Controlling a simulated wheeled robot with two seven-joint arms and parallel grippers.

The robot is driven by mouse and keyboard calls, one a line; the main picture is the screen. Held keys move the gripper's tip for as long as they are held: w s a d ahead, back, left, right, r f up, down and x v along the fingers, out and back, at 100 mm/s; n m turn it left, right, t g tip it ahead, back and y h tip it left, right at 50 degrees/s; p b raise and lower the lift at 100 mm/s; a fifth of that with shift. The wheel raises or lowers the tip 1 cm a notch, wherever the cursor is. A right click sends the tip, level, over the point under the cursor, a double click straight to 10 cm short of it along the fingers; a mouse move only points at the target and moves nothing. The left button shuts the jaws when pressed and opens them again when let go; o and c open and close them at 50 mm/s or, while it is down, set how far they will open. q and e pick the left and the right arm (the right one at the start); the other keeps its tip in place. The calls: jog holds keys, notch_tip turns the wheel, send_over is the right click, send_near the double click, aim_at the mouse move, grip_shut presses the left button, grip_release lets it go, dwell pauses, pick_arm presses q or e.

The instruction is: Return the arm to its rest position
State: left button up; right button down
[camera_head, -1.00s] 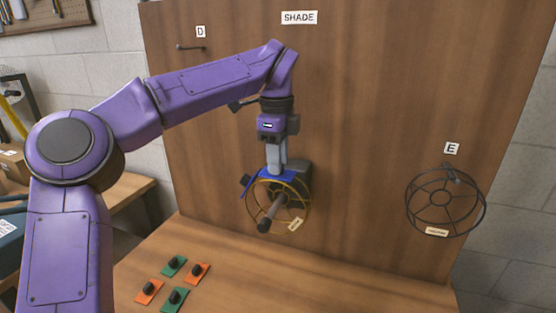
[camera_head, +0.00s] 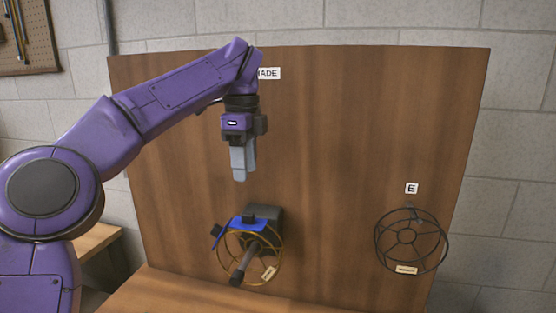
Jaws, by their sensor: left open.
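My left arm is purple and comes in from the left. My left gripper (camera_head: 240,178) is open and empty, pointing down in front of the upright wooden board (camera_head: 330,150). It is above a brass wire shade frame (camera_head: 277,270) and apart from it. The brass frame sits around a dark rod (camera_head: 243,265) that sticks out from a dark block (camera_head: 268,218) on the board. A blue piece (camera_head: 232,224) with dark knobs lies at the frame's top. My right gripper is not in view.
A black wire shade frame (camera_head: 378,243) hangs on the board's right under label E (camera_head: 411,188). The SHADE label (camera_head: 270,73) is partly hidden by my arm. A wooden tabletop (camera_head: 170,292) lies below. The board's upper right is clear.

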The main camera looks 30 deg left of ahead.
aim_at(248, 213)
pick_arm(q)
jog(key=shift+f, duration=0.1)
notch_tip(248, 213, down, 10)
jog(key=shift+w+f+b, duration=0.1)
jog(key=shift+b, duration=1.05)
jog(key=shift+f, duration=0.1)
jog(key=shift+p, duration=0.4)
jog(key=shift+d, duration=0.1)
